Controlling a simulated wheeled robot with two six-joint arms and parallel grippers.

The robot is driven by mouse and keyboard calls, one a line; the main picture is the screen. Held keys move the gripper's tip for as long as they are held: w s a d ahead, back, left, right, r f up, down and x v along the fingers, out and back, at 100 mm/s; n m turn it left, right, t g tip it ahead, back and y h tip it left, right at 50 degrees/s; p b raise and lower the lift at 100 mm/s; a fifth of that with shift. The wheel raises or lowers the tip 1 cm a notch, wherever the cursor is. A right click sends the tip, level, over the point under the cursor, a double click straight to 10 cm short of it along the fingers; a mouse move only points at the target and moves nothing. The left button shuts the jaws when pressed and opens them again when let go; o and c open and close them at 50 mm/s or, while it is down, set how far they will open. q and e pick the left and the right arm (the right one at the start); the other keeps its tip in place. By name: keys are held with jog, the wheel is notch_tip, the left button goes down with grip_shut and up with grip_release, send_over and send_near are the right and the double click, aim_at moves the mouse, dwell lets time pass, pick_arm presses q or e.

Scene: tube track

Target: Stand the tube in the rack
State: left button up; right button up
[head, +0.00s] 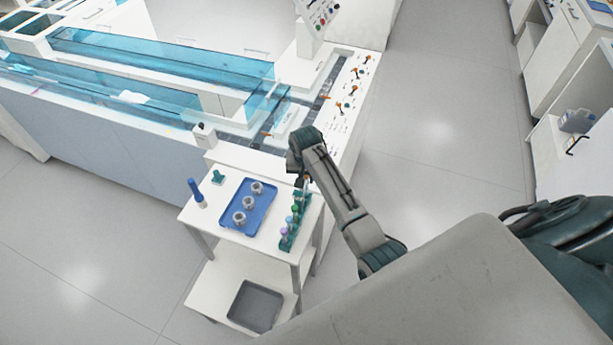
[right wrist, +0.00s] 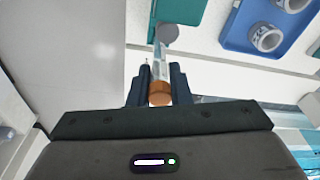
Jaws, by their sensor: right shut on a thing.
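My right gripper (right wrist: 158,86) is shut on a tube (right wrist: 161,68) with an orange cap and a clear body with a pale blue label. In the right wrist view the tube points away from the camera, toward a round grey top beside the teal rack (right wrist: 181,12). I cannot tell whether the tube touches the rack. In the head view the right gripper (head: 306,181) is over the far end of the teal rack (head: 287,243), which holds several tubes with purple, green and other caps. My left gripper is not in view.
The rack stands on the right edge of a white cart (head: 216,220). Beside it is a blue tray (head: 262,213) with three grey metal rings. A blue bottle-like item (head: 196,192) stands at the cart's left. A long bench with a clear blue track (head: 150,90) lies behind.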

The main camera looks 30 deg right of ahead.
jog(key=shift+f, duration=0.15)
jog(key=shift+f, duration=0.45)
jog(key=shift+f, duration=0.3)
jog(key=shift+f, duration=0.35)
dwell(0.3)
jog(key=o, duration=0.9)
